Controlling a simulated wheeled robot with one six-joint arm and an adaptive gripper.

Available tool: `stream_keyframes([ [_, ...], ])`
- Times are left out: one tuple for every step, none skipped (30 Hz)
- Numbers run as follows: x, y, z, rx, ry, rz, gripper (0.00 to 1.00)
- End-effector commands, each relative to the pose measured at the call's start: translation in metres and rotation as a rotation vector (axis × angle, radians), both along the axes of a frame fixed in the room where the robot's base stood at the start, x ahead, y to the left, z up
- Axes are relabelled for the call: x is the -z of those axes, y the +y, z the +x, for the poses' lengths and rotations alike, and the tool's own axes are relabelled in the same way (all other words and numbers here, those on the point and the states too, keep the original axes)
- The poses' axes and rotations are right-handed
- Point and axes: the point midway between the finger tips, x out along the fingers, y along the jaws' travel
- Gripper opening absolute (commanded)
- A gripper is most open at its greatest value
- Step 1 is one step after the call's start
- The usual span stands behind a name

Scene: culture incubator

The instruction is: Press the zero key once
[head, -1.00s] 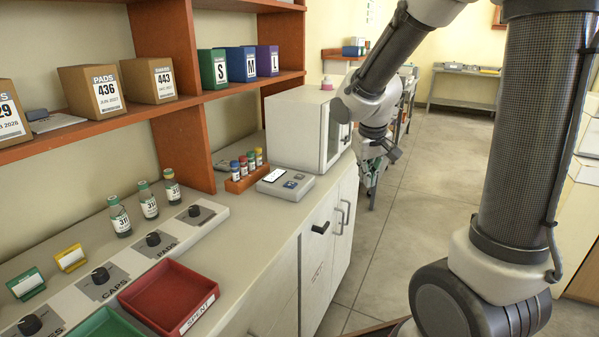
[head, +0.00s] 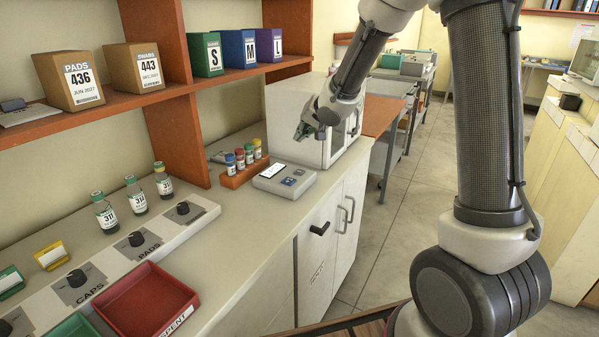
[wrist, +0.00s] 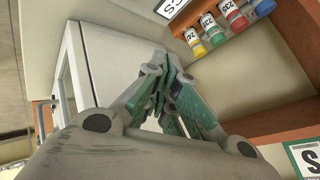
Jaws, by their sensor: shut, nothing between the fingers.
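The lettering on the keys is too small to read, so I cannot tell which is zero. My gripper (head: 301,133) is above and behind the device, in front of the incubator, apart from the keys. Its green-padded fingers (wrist: 170,75) are together and empty in the wrist view. I cannot make out the keys in the wrist view.
The white incubator (head: 296,108) stands right behind the device; its side also shows in the wrist view (wrist: 110,65). An orange rack (head: 233,181) of several capped vials is left of the device. A wooden shelf (head: 150,97) with boxes hangs above.

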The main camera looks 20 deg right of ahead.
Motion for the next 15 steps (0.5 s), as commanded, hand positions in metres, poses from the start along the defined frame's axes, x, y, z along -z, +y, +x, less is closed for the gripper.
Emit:
stream_keyframes([
  [0.0,0.0,0.0,0.0,0.0,0.0,0.0],
  [0.0,0.0,0.0,0.0,0.0,-0.001,0.0],
  [0.0,0.0,0.0,0.0,0.0,-0.001,0.0],
  [0.0,0.0,0.0,0.0,0.0,-0.001,0.0],
  [0.0,0.0,0.0,0.0,0.0,-0.001,0.0],
  [0.001,0.0,0.0,-0.001,0.0,-0.002,0.0],
  [0.002,0.0,0.0,-0.001,0.001,-0.003,0.0],
  [0.003,0.0,0.0,-0.002,0.001,-0.003,0.0],
  [0.005,0.0,0.0,-0.001,0.002,-0.002,0.0],
  [0.007,0.0,0.0,-0.001,0.003,-0.001,0.0],
  [0.01,0.0,0.0,-0.002,0.003,-0.002,0.0],
  [0.014,0.0,0.0,-0.002,0.004,-0.001,0.0],
  [0.017,0.0,0.0,-0.001,0.004,-0.001,0.0],
  [0.021,0.0,0.0,-0.002,0.004,-0.001,0.0],
  [0.027,0.0,0.0,-0.001,0.005,-0.002,0.0],
])
